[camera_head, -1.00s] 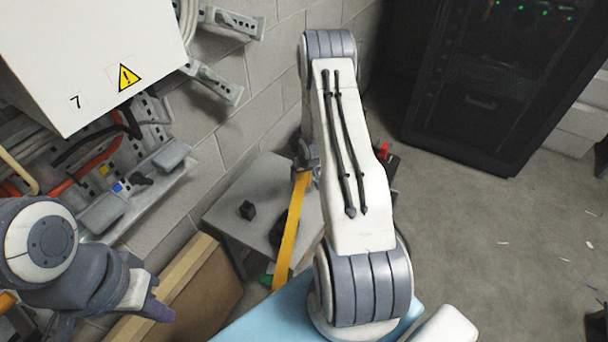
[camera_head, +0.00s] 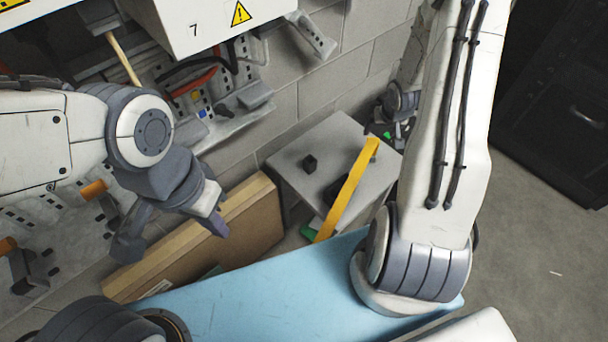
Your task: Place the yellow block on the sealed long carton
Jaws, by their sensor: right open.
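The yellow block, a long flat bar (camera_head: 347,190), lies slantwise across a low grey stand (camera_head: 292,182). The sealed long carton (camera_head: 225,238) is a long brown box by the wall, left of the stand. My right gripper (camera_head: 381,131) is open near the bar's far end, partly hidden behind my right arm. I cannot see whether it touches the bar. My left gripper (camera_head: 205,212) hangs in front of the carton in the picture, with nothing visible in it; its jaw opening is unclear.
A small black cube (camera_head: 310,163) and a flat black object (camera_head: 333,192) are on the stand. A green item (camera_head: 308,232) lies by its near edge. A white cabinet (camera_head: 220,22) overhangs at upper left.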

